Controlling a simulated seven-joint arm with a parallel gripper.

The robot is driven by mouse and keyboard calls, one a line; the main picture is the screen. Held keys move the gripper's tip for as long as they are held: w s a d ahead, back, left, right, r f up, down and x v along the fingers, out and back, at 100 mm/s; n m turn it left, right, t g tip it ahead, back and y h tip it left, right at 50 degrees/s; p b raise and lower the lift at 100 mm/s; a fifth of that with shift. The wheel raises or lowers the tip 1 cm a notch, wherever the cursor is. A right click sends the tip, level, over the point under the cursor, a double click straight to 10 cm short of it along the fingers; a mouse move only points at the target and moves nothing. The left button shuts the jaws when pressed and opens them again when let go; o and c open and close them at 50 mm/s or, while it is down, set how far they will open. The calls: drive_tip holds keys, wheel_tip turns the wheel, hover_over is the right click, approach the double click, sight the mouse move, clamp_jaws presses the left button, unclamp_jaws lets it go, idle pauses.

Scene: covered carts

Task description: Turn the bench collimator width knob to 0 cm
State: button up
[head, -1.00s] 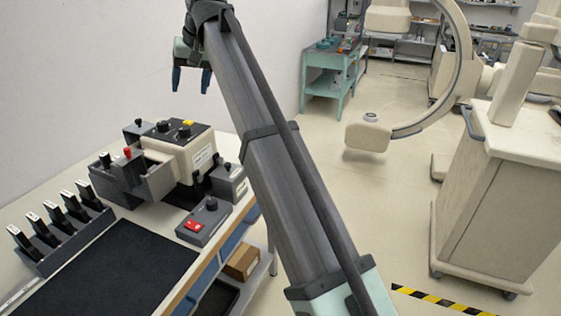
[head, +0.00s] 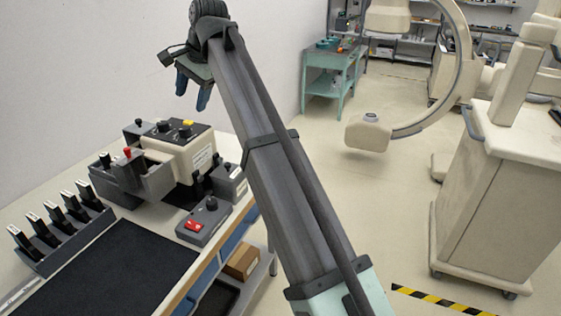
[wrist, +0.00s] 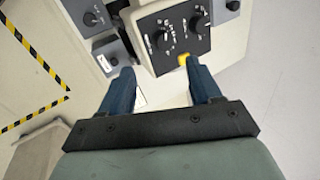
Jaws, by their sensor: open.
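The bench collimator (head: 178,150) is a cream box with a dark top panel, standing at the back of the bench. Its panel carries two black knobs with white scale marks, one knob (wrist: 163,41) and another knob (wrist: 198,23) in the wrist view, and a yellow button (wrist: 183,60). I cannot read the labels or tell which knob sets width. My gripper (head: 192,94) is open and empty, above and apart from the collimator in the head view. In the wrist view my gripper (wrist: 159,68) has its blue fingers pointing towards the panel's near edge.
A grey control box with a red switch (head: 194,225) and a black knob stands at the bench's front edge. A rack of several black handles (head: 60,225) and a dark mat (head: 105,270) lie to the left. A red-knobbed grey unit (head: 128,165) adjoins the collimator.

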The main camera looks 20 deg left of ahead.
drive_tip(key=w+d+f+m, duration=0.2)
drive_tip(key=w+d+f, duration=0.3)
drive_tip(key=f, duration=0.3)
drive_tip(key=w+d+f+m+h, duration=0.1)
drive_tip(key=w+d+f+m, duration=0.1)
drive_tip(key=w+d+f, duration=0.3)
drive_tip(key=w+d+f+m+g, duration=0.1)
drive_tip(key=w+d+f+m, duration=0.2)
drive_tip(key=f, duration=0.9)
drive_tip(key=shift+w+d+h, duration=0.4)
drive_tip(key=shift+w+d, duration=0.8)
drive_tip(key=shift+d, duration=0.9)
